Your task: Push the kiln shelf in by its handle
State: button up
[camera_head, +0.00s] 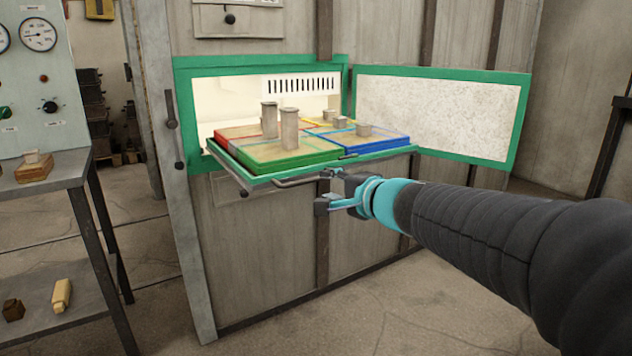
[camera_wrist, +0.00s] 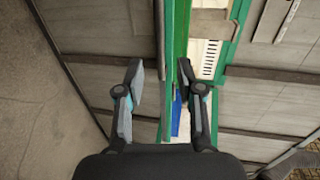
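The kiln shelf (camera_head: 385,157) is a green-edged tray standing partly out of the kiln opening (camera_head: 255,88) in the head view. It bears red, green, yellow and blue-edged slabs with several small clay pieces (camera_head: 290,128). Its handle (camera_head: 297,182) is a thin grey bar along the front edge. My gripper (camera_head: 323,189) is at the right part of the handle, with its fingers apart. In the wrist view my gripper (camera_wrist: 161,76) is open, and the dark handle bar (camera_wrist: 161,40) appears between the fingers. I cannot tell whether either finger touches it.
The green-framed kiln door (camera_head: 437,112) stands open to the right of the opening. At the left are a metal side table (camera_head: 75,165) and a gauge panel (camera_head: 38,85). The floor (camera_head: 370,310) in front of the kiln is clear.

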aim_at(309, 181)
jog(key=x, duration=0.9)
jog(key=shift+w+a+p, duration=0.2)
jog(key=shift+a+p, duration=0.1)
grip_shut()
